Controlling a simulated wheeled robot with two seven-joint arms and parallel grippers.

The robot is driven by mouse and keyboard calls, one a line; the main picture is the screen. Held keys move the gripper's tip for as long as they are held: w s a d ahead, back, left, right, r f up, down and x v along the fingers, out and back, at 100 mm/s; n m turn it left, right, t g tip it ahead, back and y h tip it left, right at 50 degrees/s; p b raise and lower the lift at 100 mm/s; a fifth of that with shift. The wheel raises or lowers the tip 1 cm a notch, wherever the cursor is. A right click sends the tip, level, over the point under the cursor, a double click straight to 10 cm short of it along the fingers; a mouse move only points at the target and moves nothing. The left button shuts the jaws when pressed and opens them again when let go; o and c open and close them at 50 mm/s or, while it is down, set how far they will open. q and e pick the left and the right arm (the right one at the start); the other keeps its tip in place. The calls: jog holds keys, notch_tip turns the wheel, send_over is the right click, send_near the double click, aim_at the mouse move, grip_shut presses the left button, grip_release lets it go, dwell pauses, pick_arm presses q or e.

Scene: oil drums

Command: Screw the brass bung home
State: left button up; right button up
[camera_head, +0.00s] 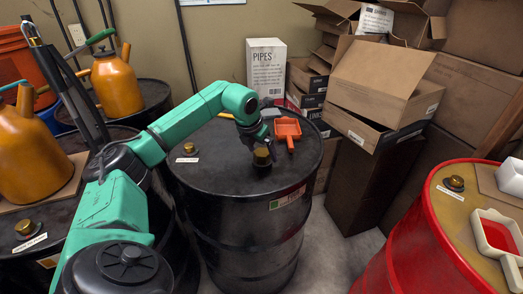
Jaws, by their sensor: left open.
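A brass bung (262,157) stands upright at its opening on the top of the black drum (215,172) in the middle. A smaller brass bung (189,148) with a white label sits further left on the same drum top. My left gripper (265,146) reaches over the drum with its fingers pointing down. It is open, right at the top of the nearer bung, and I cannot tell whether it touches it. The bung's threads and the hole under it are hidden. My right gripper is not in view.
A red drum (425,230) with a scoop tray (496,232) stands at the right. Orange cans (118,85) stand at the left. Cardboard boxes (380,85) and a PIPES box (266,70) are behind.

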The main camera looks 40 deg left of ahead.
pick_arm(q)
grip_shut()
jog(key=m+h, duration=0.1)
jog(key=m, duration=0.1)
jog(key=shift+a+r+m+p, duration=0.1)
jog(key=shift+r+m+p, duration=0.05)
jog(key=shift+m+p, duration=0.15)
jog(key=m+h+p, duration=0.1)
jog(key=m, duration=0.2)
jog(key=shift+r, duration=0.1)
jog(key=shift+f+m, duration=0.2)
jog(key=shift+m, duration=0.2)
jog(key=m+h+p, duration=0.1)
jog(key=m, duration=0.1)
jog(key=m+g+p, duration=0.1)
jog(key=m+p, duration=0.1)
jog(key=shift+w+r+h, duration=0.1)
jog(key=shift+r+h, duration=0.25)
jog(key=shift+h, duration=0.05)
jog(key=shift+f+m+g, duration=0.15)
jog(key=shift+m+g, duration=0.25)
jog(key=shift+m, duration=0.4)
jog(key=shift+f+m+h, duration=0.2)
jog(key=shift+m+h, duration=0.1)
